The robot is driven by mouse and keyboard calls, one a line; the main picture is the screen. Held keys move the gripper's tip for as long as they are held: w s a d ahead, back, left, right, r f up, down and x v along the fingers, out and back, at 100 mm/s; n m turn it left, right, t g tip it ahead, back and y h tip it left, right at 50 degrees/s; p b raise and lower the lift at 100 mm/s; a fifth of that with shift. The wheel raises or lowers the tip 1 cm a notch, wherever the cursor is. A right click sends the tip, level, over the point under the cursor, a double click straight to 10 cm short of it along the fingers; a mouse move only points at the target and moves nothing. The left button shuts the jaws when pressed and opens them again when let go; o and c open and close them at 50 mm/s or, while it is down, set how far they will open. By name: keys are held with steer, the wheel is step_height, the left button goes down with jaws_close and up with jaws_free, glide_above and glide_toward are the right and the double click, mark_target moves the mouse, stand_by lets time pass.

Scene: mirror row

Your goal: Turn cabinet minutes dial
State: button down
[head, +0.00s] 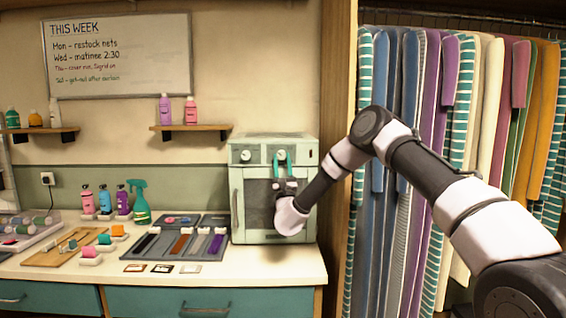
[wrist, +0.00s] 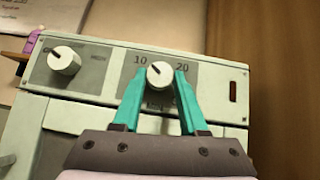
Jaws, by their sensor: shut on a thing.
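The pale green cabinet (head: 237,205) stands on the counter against the wall. The minutes dial (wrist: 160,73) is the right-hand white knob on its top panel, with 10 and 20 printed around it and a dark pointer mark towards the top. My gripper (head: 283,160) reaches the front of the cabinet, its teal fingers either side of this dial. In the wrist view my gripper (wrist: 159,82) is shut on the dial. The other dial (wrist: 64,61), also white, is to the left and apart from the fingers; it shows in the head view (head: 246,155). Lower markings are partly hidden by the fingers.
A grey tray (head: 150,256) of brushes and combs lies left of the cabinet. A green spray bottle (head: 140,203) and several coloured bottles stand behind it. A wooden post (head: 336,200) and hanging clothes (head: 480,100) are on the right.

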steer(key=shift+m+h, duration=1.2)
steer(key=shift+c, duration=2.2)
jaws_free()
steer(key=shift+a, duration=0.1)
steer(key=v, duration=1)
steer(key=shift+s+f, duration=0.15)
steer(key=shift+f, duration=0.25)
steer(key=shift+r, duration=0.1)
